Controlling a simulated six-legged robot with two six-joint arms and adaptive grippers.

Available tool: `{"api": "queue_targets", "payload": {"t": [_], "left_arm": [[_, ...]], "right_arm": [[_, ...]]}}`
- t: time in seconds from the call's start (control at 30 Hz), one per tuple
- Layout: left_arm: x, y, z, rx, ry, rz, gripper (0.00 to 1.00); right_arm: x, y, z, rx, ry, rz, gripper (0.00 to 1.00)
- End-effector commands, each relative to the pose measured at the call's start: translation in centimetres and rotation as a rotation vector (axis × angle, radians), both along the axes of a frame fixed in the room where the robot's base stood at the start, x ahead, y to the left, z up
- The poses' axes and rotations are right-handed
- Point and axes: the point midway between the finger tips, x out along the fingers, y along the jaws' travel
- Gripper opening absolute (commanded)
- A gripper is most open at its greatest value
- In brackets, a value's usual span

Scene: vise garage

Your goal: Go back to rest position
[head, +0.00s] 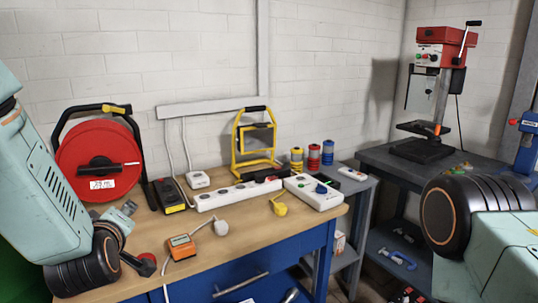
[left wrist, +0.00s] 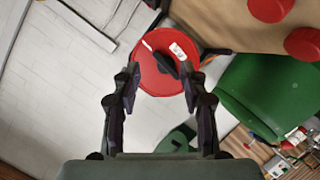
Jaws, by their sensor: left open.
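My left gripper (left wrist: 160,72) shows in the left wrist view with its two dark fingers spread apart and nothing between them. The red cable reel (left wrist: 158,76) with a black crank and white label appears beyond the fingertips. In the head view, the reel (head: 85,162) stands on the wooden workbench (head: 255,236) at the left.
Power strips (head: 238,194), a yellow work lamp (head: 255,147) and an orange meter (head: 182,246) occupy the bench. A drill press (head: 436,90) stands on the dark table at the right. A green object (left wrist: 270,95) shows at the right of the left wrist view.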

Motion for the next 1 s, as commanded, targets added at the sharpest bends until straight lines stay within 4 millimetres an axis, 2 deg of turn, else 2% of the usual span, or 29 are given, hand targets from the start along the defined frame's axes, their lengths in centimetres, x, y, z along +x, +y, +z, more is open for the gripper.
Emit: {"api": "queue_targets", "payload": {"t": [0.03,0.2,0.37,0.5,0.57,0.7,0.8,0.9,1.0], "left_arm": [[-1.0,-0.8,-3.7,0.057,0.102,-0.058,0.43],[-5.6,-3.1,-13.9,0.220,0.405,-0.271,0.43],[-11.4,-4.9,-22.6,0.316,0.652,-0.472,0.43],[-17.6,-6.1,-29.4,0.354,0.844,-0.640,0.43],[-20.5,-6.5,-32.0,0.355,0.921,-0.707,0.43],[-27.6,-7.3,-37.5,0.321,1.087,-0.827,0.43],[-32.1,-7.6,-40.4,0.279,1.181,-0.869,0.43],[-35.3,-7.6,-42.4,0.249,1.248,-0.884,0.43],[-37.0,-7.6,-43.4,0.233,1.284,-0.892,0.43]], "right_arm": [[0.0,0.0,-0.8,0.000,0.000,0.000,0.40],[0.0,0.0,-2.3,0.000,0.000,0.000,0.40],[0.0,0.0,-3.7,0.000,0.000,0.000,0.40],[0.0,0.0,-5.1,0.000,0.000,0.000,0.40],[0.0,0.0,-5.8,0.000,0.000,0.000,0.40],[0.0,0.0,-7.4,0.000,0.000,0.000,0.40],[0.0,0.0,-8.4,0.000,0.000,0.000,0.40],[0.0,0.0,-9.2,0.000,0.000,0.000,0.40],[0.0,0.0,-9.5,0.000,0.000,0.000,0.40]]}}
